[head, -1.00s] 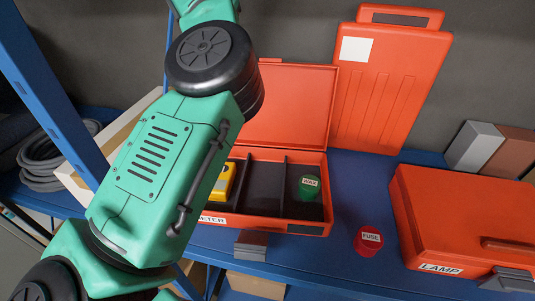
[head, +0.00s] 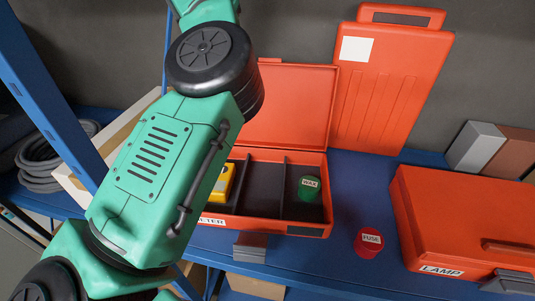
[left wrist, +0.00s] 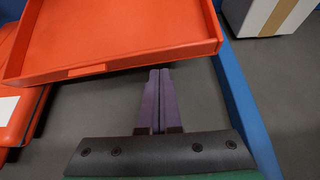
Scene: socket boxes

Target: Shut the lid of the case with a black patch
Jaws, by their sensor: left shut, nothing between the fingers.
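The open orange case (head: 265,223) stands on the blue shelf, its lid (head: 295,105) raised at the back. A black patch (head: 305,230) is on its front, right of a partly hidden label. Inside are a yellow item (head: 222,184) and a green WAX cylinder (head: 309,188). My left arm covers the case's left side in the head view, and the gripper is hidden there. In the left wrist view my left gripper (left wrist: 157,75) is shut and empty, its tips close below the edge of an orange panel (left wrist: 120,35), likely the lid; I cannot tell if they touch.
A shut orange LAMP case (head: 465,215) stands at the right. A red FUSE cylinder (head: 369,242) stands between the cases. A tall orange case or panel (head: 390,90) with a white patch leans at the back. Grey and brown blocks (head: 475,147) are at far right.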

